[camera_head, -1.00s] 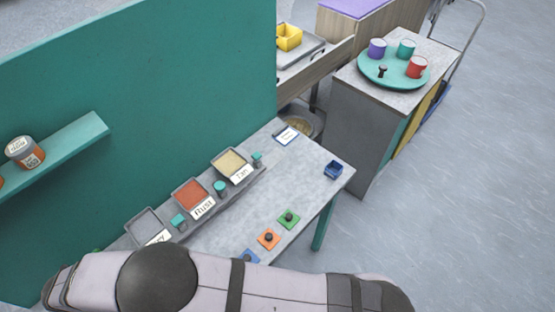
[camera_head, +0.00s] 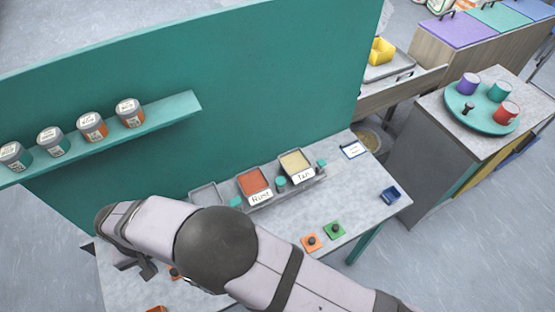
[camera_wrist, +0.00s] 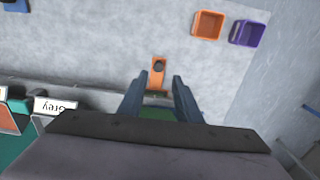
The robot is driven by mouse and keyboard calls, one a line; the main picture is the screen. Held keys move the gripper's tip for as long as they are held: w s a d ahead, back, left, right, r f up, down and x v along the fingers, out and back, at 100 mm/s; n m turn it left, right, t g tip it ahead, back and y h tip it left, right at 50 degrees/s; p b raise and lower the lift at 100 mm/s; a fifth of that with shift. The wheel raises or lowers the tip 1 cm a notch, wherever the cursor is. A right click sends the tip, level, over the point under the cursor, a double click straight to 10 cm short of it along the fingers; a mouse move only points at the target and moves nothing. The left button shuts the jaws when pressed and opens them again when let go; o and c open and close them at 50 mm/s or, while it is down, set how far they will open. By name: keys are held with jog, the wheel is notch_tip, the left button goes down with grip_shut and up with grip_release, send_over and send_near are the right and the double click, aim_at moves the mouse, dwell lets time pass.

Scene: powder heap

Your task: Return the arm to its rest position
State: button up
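My gripper (camera_head: 138,266) is at the lower left of the head view, over the worktop's left part, partly hidden by my arm. In the wrist view its two dark fingers (camera_wrist: 158,92) stand apart, with nothing clearly gripped between them. An orange piece with a dark knob (camera_wrist: 158,67) shows beyond and between the fingertips, and some green shows below it. The grey worktop (camera_head: 355,205) lies beneath, and my arm crosses the bottom of the head view.
Trays of rust (camera_head: 254,183) and tan powder (camera_head: 295,163) line the worktop's back by a green panel (camera_head: 250,90). A shelf (camera_head: 170,113) holds several jars. Orange (camera_wrist: 207,25) and purple bins (camera_wrist: 247,34) sit on the worktop. A cabinet with cups (camera_head: 469,85) stands right.

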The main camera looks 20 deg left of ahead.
dwell(0.4)
jog(key=w+d+r+m, duration=0.1)
jog(key=w+d+r, duration=0.2)
jog(key=w+d, duration=0.35)
jog(key=w+d+r+m, duration=0.1)
jog(key=w+d+r, duration=0.15)
jog(key=w, duration=0.65)
jog(key=w+d+r+m, duration=0.15)
jog(key=w+d, duration=0.25)
jog(key=d, duration=0.4)
jog(key=w+d+r+m, duration=0.1)
jog(key=w+d+r, duration=0.1)
jog(key=w+d, duration=0.35)
jog(key=d+r+m, duration=0.2)
jog(key=d+r, duration=0.1)
jog(key=d, duration=1.4)
jog(key=s+d+m, duration=0.2)
jog(key=s+d, duration=0.6)
jog(key=d, duration=0.3)
jog(key=shift+d+f, duration=0.25)
jog(key=shift+d, duration=0.05)
